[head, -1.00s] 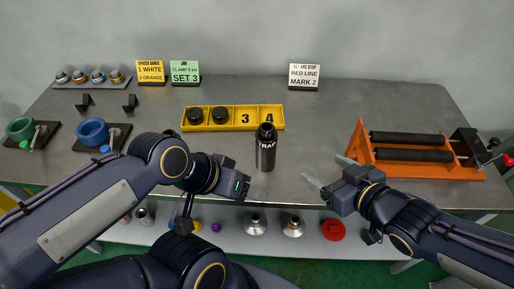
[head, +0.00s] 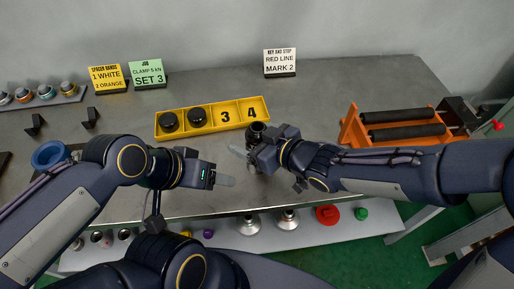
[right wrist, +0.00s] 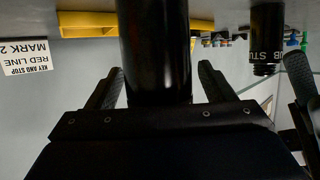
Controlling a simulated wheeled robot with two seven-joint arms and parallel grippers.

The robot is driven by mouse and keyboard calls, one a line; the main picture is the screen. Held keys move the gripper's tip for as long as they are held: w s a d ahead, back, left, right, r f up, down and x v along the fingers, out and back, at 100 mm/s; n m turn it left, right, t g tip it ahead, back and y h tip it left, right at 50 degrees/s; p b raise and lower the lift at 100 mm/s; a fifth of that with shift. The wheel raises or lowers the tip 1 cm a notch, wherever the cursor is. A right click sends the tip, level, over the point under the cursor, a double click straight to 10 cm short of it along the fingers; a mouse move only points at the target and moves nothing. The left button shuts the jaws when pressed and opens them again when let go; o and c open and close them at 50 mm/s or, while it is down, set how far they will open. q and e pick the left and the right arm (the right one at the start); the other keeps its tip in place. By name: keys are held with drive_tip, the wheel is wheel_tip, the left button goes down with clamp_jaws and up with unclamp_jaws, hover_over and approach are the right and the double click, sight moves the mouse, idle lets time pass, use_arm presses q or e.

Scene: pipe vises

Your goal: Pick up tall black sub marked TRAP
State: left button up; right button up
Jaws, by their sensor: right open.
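The tall black sub (head: 257,129) stands upright on the bench just in front of the yellow numbered tray. My right gripper covers its lower part and label in the head view. In the right wrist view a large black cylinder (right wrist: 156,50) stands between the two fingers, with no lettering showing. My right gripper (head: 247,151) is open, with a finger on each side of it; I cannot tell whether they touch. My left gripper (head: 226,180) points right over the bench's front edge, apart from the sub; its jaw opening is unclear.
The yellow tray (head: 238,104) holds two black caps in its left slots; slots 3 and 4 are empty. Another black lettered cylinder (right wrist: 266,40) shows in the right wrist view. An orange roller stand (head: 353,130) is at right, a blue ring vise (head: 50,153) at left.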

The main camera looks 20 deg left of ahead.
drive_tip(key=shift+c, duration=0.2)
drive_tip(key=c, duration=1.2)
drive_tip(key=shift+c, duration=0.7)
drive_tip(key=shift+r, duration=0.1)
